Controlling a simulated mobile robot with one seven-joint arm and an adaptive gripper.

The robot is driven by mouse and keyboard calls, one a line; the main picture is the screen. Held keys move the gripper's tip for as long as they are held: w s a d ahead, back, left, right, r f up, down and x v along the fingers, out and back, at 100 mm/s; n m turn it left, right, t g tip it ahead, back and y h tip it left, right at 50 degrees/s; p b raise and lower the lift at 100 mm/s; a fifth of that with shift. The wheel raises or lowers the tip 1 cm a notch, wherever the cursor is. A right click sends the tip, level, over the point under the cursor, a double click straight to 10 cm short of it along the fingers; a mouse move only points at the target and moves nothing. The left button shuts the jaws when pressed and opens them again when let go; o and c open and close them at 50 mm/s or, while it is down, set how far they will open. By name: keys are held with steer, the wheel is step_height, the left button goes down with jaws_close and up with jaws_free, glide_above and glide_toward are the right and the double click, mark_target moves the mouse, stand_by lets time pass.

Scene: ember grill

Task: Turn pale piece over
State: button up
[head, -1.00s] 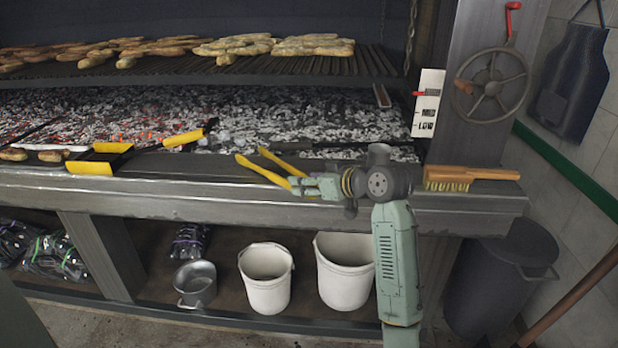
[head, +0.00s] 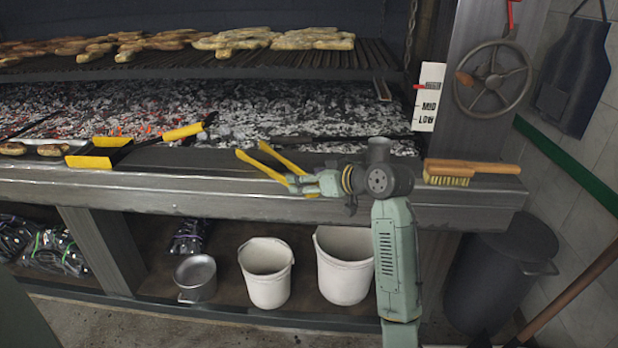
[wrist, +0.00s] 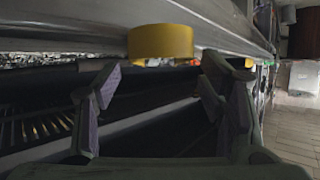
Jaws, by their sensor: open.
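Several flat pieces lie on the upper grate, with a paler group (head: 270,40) right of browner ones (head: 95,45). I cannot tell which single piece is the pale one. My gripper (head: 249,151) is open and empty above the front ledge, its fingers pointing left, well below and in front of the grate. A dark tool with yellow parts (head: 183,132) lies to its left at the edge of the coals. In the wrist view a yellow part (wrist: 160,42) shows ahead between my spread fingers, apart from them. No piece can be made out in the wrist view.
Glowing coals (head: 250,113) lie under the grate (head: 330,62). A brush (head: 470,170) rests on the ledge at right, below a handwheel (head: 492,80). A tray with pieces (head: 55,150) is at far left. Buckets (head: 265,272) stand on the lower shelf.

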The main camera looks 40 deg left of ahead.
steer(key=shift+o, duration=0.4)
steer(key=v, duration=1.2)
steer(key=shift+c, duration=0.4)
